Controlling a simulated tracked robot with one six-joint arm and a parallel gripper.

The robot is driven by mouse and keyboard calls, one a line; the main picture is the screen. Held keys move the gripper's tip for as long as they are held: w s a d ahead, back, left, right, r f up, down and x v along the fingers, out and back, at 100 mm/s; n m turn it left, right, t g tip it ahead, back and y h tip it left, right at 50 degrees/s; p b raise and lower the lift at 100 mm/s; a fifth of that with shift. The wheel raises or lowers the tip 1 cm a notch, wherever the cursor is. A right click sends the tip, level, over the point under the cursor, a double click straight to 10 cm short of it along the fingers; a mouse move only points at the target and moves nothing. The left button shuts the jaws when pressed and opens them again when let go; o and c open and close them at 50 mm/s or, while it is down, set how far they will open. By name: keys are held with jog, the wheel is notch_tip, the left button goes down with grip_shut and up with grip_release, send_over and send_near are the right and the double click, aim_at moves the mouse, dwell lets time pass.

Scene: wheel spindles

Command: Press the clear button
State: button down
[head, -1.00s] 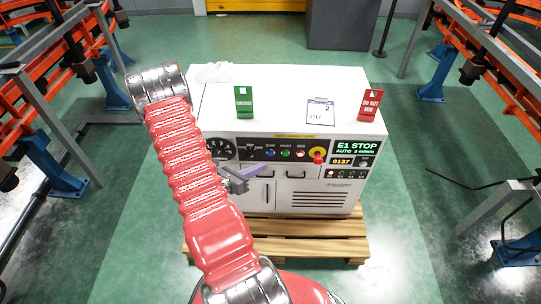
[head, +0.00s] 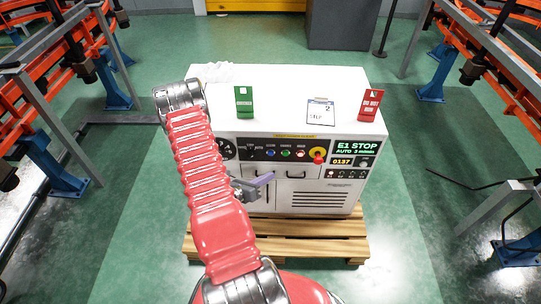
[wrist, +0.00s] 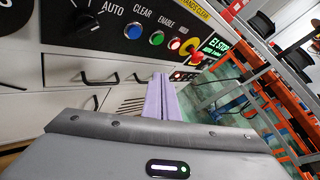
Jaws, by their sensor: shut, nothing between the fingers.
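The clear button (head: 270,153) is a blue round button on the dark control strip of the white cabinet. In the wrist view the blue button (wrist: 128,38) sits under the label CLEAR, left of a green button (wrist: 156,38) marked ENABLE and a red button (wrist: 175,44). My gripper (head: 268,177) is shut and empty, its lilac fingers in front of the cabinet, below the button row. In the wrist view the fingertips of my gripper (wrist: 161,76) point at the cabinet front below the green and red buttons, apart from the blue one.
A mode knob (wrist: 83,22) is left of the blue button. A red mushroom button on yellow (head: 318,156) and a display reading E1 STOP (head: 356,147) are to the right. A green tag (head: 243,100), clipboard (head: 320,111) and red tag (head: 370,105) are on top.

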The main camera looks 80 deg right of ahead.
jog(key=w+d, duration=0.1)
jog(key=d, duration=0.6)
jog(key=shift+w+d, duration=0.35)
dwell(1.9)
jog(key=shift+w+d+r, duration=0.1)
jog(key=shift+d, duration=0.25)
jog(key=shift+w+d, duration=0.1)
jog(key=shift+d, duration=0.3)
dwell(0.7)
jog(key=shift+a, duration=0.1)
jog(key=shift+s+a, duration=0.2)
jog(key=shift+a, duration=0.5)
dwell(0.3)
jog(key=a, duration=0.2)
jog(key=s+a, duration=0.1)
jog(key=a, duration=0.2)
dwell(0.4)
